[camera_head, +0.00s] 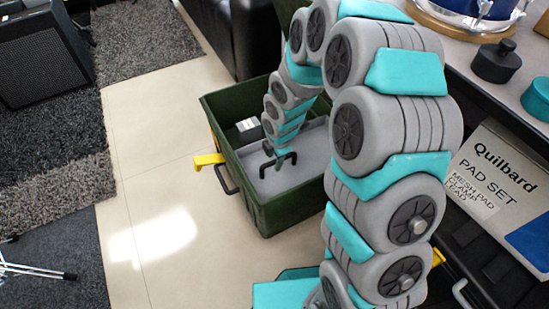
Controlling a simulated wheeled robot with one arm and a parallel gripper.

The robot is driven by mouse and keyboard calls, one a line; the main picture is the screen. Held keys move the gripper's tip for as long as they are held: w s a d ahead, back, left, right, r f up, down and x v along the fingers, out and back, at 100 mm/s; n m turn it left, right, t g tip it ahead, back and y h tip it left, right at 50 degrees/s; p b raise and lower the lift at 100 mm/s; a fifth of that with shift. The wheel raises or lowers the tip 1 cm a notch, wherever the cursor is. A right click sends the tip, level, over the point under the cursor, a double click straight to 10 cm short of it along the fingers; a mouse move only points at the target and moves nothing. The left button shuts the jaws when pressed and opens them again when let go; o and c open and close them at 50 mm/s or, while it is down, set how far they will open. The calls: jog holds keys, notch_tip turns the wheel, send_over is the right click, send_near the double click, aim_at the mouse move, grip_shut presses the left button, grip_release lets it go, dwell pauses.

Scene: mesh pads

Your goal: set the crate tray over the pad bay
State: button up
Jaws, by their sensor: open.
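A dark green crate (262,213) stands open on the floor in the middle of the view. A light grey tray (305,172) lies inside it, below the rim. A black handle (279,161) arches up from the tray. My gripper (277,153) is open, pointing down at this handle; whether its fingers straddle or touch it is too small to tell. A light grey block (247,126) shows in the crate's far left part, beside the tray. The pad bay cannot be clearly made out; my arm hides the crate's right side.
A yellow latch (207,161) sticks out from the crate's left side. A bench (462,66) with a black lidded pot (496,61) runs along the right, above a box labelled Quilbard (489,173). Bare floor (165,200) lies left of the crate.

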notch_tip(320, 180, up, 8)
jog(key=s, duration=0.1)
jog(key=shift+s+d+f, duration=0.15)
jog(key=shift+s+d, duration=0.05)
jog(key=shift+d, duration=0.05)
dwell(0.4)
jog(key=s+d+r+m+g+h+p, duration=0.1)
jog(key=s+d+r+m+p, duration=0.1)
jog(key=s+d+r+m, duration=0.3)
jog(key=s+d+r+m+p, duration=0.1)
jog(key=s+d+r+m, duration=0.1)
jog(key=s+r+m, duration=0.4)
jog(key=s+d+r+m+g+p, duration=0.1)
jog(key=s+r+m, duration=0.4)
jog(key=s, duration=0.5)
jog(key=s+d+r+m+g+p, duration=0.1)
jog(key=s+r+m, duration=0.3)
jog(key=s, duration=0.6)
jog(key=shift+d+r+m+g+p, duration=0.15)
jog(key=shift+r+m+g+p, duration=0.25)
jog(key=shift+m, duration=0.9)
jog(key=shift+c, duration=0.2)
